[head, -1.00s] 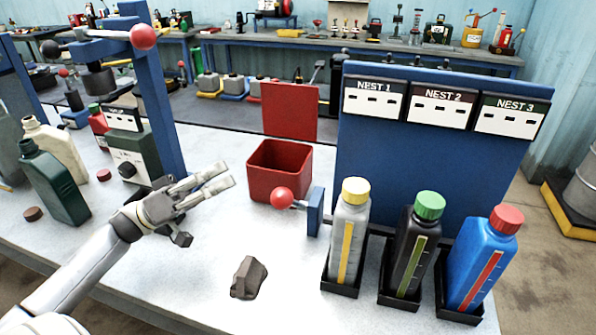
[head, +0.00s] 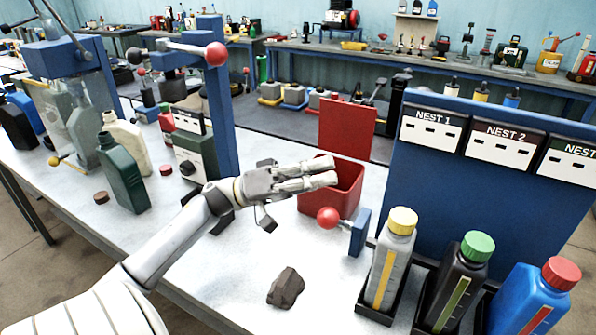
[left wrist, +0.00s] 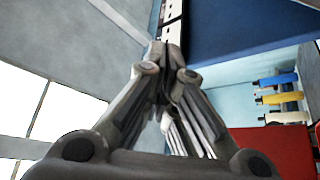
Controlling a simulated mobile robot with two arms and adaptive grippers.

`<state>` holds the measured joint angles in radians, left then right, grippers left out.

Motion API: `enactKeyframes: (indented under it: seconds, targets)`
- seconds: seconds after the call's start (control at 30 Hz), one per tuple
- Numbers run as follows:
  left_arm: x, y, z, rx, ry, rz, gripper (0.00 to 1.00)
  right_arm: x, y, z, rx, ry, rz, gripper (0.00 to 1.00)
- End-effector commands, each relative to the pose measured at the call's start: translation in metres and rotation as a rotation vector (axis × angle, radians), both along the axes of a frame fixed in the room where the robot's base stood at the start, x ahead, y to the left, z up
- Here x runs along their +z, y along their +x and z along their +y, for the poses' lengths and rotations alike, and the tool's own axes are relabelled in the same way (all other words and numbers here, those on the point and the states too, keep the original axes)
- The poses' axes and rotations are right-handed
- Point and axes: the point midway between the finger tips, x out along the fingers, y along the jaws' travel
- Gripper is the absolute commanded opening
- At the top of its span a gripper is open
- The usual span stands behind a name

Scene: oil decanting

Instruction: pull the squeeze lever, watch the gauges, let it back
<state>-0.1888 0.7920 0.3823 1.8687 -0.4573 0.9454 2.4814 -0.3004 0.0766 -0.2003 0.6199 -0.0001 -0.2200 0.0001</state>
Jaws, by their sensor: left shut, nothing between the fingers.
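One lever with a red ball (head: 215,54) reaches out at the top of a blue column (head: 222,120). A second red ball knob (head: 328,217) sits on a short blue bracket (head: 359,232) by the red bin. I cannot tell which is the squeeze lever. My left gripper (head: 337,170) is shut and empty, pointing right. Its fingertips overlap the bin in the head view, just above the lower red ball; contact is unclear. It also shows in the left wrist view (left wrist: 163,58). Panels marked NEST 1 (head: 431,131) and NEST 2 (head: 499,145) show small dark windows. My right gripper is out of view.
The red bin (head: 347,200) stands open behind the gripper. Grey (head: 390,265), black (head: 457,290) and blue (head: 535,300) bottles stand in holders at right. A dark rock-like lump (head: 286,288) lies in front. Green (head: 122,178) and cream (head: 128,138) jugs stand left.

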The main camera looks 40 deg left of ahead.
Motion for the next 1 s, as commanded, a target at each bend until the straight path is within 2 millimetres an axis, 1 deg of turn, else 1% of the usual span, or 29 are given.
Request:
enactKeyframes:
  seconds: [0.03,0.2,0.4,0.77,0.87,1.0]
  targets:
    - [-0.010,-0.006,-0.002,0.002,-0.006,0.009,0.00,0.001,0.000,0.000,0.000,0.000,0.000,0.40]
    - [-0.022,-0.017,-0.008,0.001,-0.005,0.007,0.00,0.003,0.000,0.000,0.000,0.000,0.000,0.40]
    - [-0.028,-0.022,-0.011,0.001,-0.002,0.006,0.00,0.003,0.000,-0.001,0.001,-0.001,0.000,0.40]
    - [-0.030,-0.023,-0.011,0.001,0.000,0.003,0.00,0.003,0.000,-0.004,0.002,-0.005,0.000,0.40]
    - [-0.035,-0.027,-0.012,-0.001,0.006,-0.023,0.00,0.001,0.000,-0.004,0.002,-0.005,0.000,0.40]
    - [-0.047,-0.040,-0.014,-0.001,0.026,-0.101,0.00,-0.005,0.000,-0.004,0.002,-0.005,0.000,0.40]
